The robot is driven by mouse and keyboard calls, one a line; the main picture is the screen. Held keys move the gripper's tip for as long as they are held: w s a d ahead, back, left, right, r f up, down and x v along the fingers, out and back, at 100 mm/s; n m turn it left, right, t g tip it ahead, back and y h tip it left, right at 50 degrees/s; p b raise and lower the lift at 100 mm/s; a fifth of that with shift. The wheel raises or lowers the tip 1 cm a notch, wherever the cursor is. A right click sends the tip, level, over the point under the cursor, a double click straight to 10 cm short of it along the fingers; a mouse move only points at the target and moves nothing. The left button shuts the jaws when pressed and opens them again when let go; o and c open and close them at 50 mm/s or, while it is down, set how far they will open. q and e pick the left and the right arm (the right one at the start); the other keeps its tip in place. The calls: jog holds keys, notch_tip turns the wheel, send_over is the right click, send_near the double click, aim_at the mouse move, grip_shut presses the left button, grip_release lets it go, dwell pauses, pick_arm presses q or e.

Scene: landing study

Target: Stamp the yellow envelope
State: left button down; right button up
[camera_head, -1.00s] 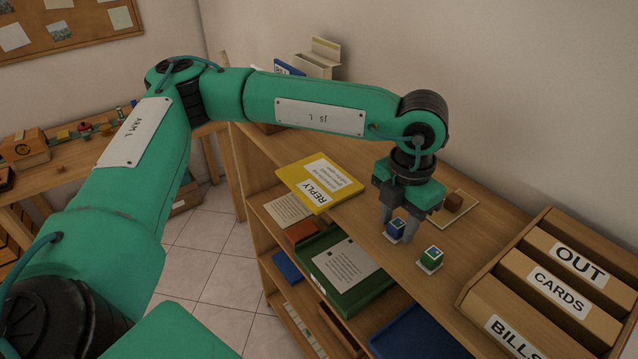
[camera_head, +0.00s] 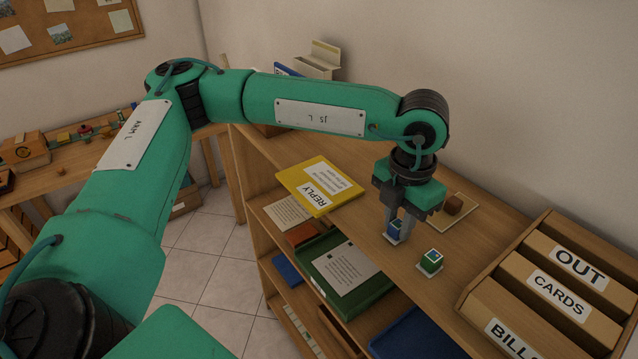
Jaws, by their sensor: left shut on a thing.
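The yellow envelope (camera_head: 297,179) lies on the shelf top, with a white label reading REPLY, its near corner jutting past the shelf edge. My left gripper (camera_head: 398,228) points down to the right of the envelope. Its fingers are shut on a small blue stamp (camera_head: 393,231), which is at its pale pad on the shelf top; I cannot tell whether it is lifted. A green stamp (camera_head: 431,259) stands on its own pad to the right, apart from the gripper. My right gripper does not show.
A brown block on a card (camera_head: 468,205) sits behind the gripper. A wooden sorter (camera_head: 549,223) marked OUT, CARDS and BILLS stands at the right. A green tray (camera_head: 372,299) is on the shelf below. Shelf top between envelope and gripper is clear.

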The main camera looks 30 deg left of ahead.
pick_arm(q)
notch_tip(320, 180, up, 2)
jog(key=shift+r, duration=0.15)
jog(key=shift+r+p, duration=0.4)
jog(key=shift+r, duration=1.15)
